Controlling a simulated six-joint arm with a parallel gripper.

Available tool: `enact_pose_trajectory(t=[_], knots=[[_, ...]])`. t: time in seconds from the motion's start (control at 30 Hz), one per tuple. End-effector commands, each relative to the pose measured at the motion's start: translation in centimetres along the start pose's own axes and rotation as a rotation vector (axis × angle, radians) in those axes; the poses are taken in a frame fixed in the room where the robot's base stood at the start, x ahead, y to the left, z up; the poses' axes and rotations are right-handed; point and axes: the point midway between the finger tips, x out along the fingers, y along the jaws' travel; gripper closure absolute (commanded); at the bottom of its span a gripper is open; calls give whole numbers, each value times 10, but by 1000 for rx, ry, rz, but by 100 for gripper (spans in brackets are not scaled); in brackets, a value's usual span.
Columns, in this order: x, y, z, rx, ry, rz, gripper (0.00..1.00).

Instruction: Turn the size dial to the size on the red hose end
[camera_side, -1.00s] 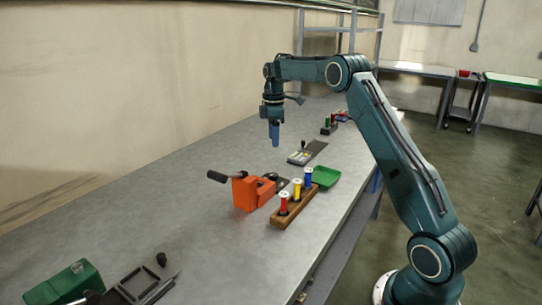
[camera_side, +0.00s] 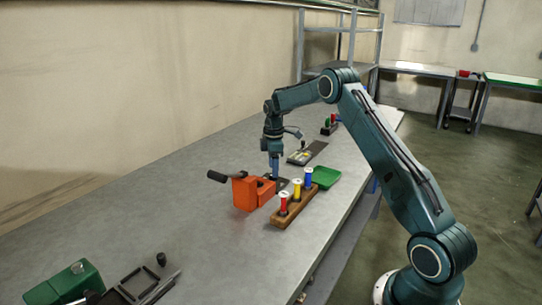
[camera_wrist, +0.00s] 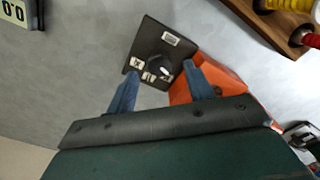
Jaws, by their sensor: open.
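The size dial is a black round knob (camera_wrist: 158,66) with a white mark, on a dark plate (camera_wrist: 150,38) with small white labels too small to read. The plate lies beside the orange block (camera_side: 244,195). My gripper (camera_wrist: 160,68) is open and points down over the dial; its blue fingers appear on either side of the knob in the wrist view. Contact cannot be told. In the side view, my gripper (camera_side: 274,175) hides most of the dial. The red hose end (camera_side: 283,204) stands upright in the wooden rack (camera_side: 300,211); its size cannot be read.
Yellow (camera_side: 297,190) and blue (camera_side: 308,178) hose ends share the rack, close to the dial.

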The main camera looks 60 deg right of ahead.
Motion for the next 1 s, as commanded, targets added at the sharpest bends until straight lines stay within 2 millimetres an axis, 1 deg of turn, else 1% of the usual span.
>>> enact_pose_trajectory(t=[0.03,0.1,0.23,0.37,0.6,0.67,0.7,0.77,0.8,0.83,0.87,1.0], knots=[[7,0,0,0,-1,-3,48],[14,0,0,0,-1,-2,48],[22,0,0,0,-1,-2,48],[25,0,0,0,0,-1,48],[25,0,0,0,0,-1,48],[25,0,0,0,0,-1,58],[25,0,0,0,0,-1,66],[25,0,0,0,0,-1,77],[25,0,0,0,0,-1,85],[25,0,0,0,0,-1,91],[25,0,0,0,0,-1,93],[25,0,0,2,0,-1,93]])
